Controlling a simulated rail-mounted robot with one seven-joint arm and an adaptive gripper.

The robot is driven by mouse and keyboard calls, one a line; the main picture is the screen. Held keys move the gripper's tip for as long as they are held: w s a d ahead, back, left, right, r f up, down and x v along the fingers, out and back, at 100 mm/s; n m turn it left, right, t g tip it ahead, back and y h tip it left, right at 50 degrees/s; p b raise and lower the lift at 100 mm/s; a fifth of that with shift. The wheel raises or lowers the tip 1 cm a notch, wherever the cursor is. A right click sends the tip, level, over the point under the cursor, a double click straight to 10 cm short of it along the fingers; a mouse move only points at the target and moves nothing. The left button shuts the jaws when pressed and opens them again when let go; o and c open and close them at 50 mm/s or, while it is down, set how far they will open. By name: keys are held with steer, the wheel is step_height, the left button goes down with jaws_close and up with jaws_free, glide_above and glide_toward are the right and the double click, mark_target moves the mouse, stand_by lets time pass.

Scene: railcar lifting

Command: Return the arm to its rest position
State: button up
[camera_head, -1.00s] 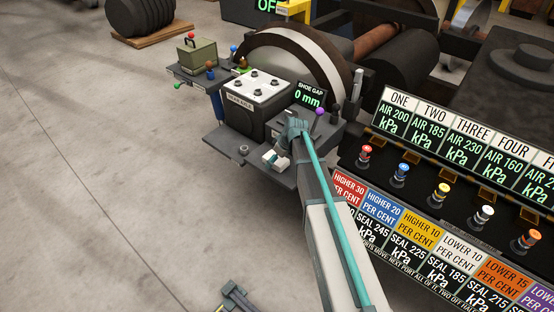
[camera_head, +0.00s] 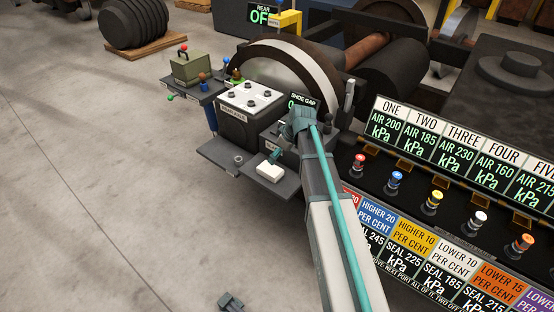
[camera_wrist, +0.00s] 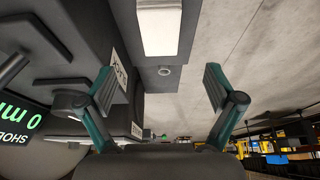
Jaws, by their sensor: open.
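My gripper (camera_wrist: 160,88) is open, with its two teal fingers spread wide and nothing between them in the wrist view. In the head view my arm reaches from the bottom right up to the grey workstation, and its wrist is at the shoe gap display (camera_head: 303,99), covering part of it. A teal finger shows just above a white block (camera_head: 270,172) on the grey ledge (camera_head: 222,153). The white block (camera_wrist: 159,27) also shows in the wrist view, ahead of the fingers and apart from them.
A grey box with a white top (camera_head: 252,96) stands left of my wrist, with a large wheel (camera_head: 290,60) behind. A panel with coloured knobs (camera_head: 437,197) and air signs (camera_head: 440,145) fills the right. Open concrete floor (camera_head: 90,190) lies left.

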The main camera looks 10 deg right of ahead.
steer(key=shift+s+r, duration=0.1)
steer(key=shift+r, duration=0.15)
stand_by(0.3)
steer(key=m+g+h+p, duration=0.1)
steer(key=m+g+p, duration=0.1)
steer(key=m, duration=0.4)
glide_toward(286, 198)
steer(key=x, duration=0.6)
steer(key=shift+a+f, duration=0.15)
steer(key=shift+f, duration=0.2)
steer(key=s+a+f+m+g+p, duration=0.1)
steer(key=s+f+g+p, duration=0.1)
steer(key=s+f, duration=0.5)
steer(key=s+a+f+g+h+p, duration=0.1)
steer(key=s+f, duration=0.2)
steer(key=s, duration=0.7)
steer(key=s+f+m+g+p, duration=0.15)
steer(key=s+f, duration=0.25)
steer(key=s, duration=0.5)
steer(key=s+a+f+g+p, duration=0.1)
steer(key=s+f+g+p, duration=0.1)
steer(key=s, duration=1.6)
steer(key=shift+a+n+g+h+p, duration=0.3)
steer(key=shift+n+g+h+p, duration=0.15)
steer(key=shift+g+p, duration=0.45)
steer(key=shift+f, duration=0.1)
